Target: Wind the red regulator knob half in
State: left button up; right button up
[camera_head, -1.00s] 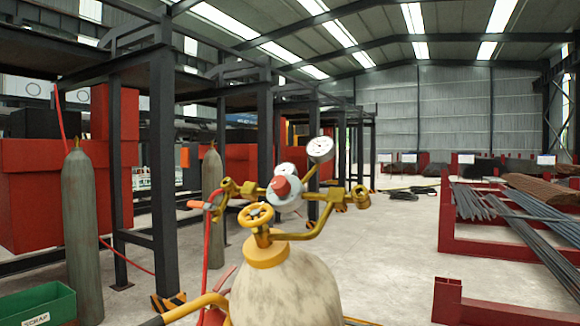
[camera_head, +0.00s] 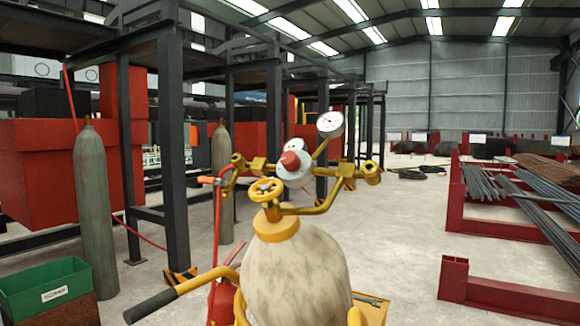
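The red regulator knob (camera_head: 291,161) sits on the front of a round grey regulator body, near the middle of the head view. The brass regulator (camera_head: 325,199) stands above a pale, worn gas cylinder (camera_head: 292,276) with a yellow collar. A yellow valve handwheel (camera_head: 266,190) is just below and left of the knob. Two white gauges are behind it; the larger gauge (camera_head: 330,124) is up and to the right. Neither of my grippers shows in the view.
The cylinder stands on a yellow trolley with a dark-gripped handle (camera_head: 152,306). A green scrap bin (camera_head: 47,287) and a tall grey cylinder (camera_head: 97,220) stand at the left. Red racks with steel bars (camera_head: 500,230) are at the right. Concrete floor between is open.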

aim_at(290, 161)
jog(key=k+l+u, duration=0.1)
jog(key=k+l+z, duration=0.15)
jog(key=z, duration=0.3)
jog(key=k+l+z, duration=0.15)
jog(key=z, duration=0.35)
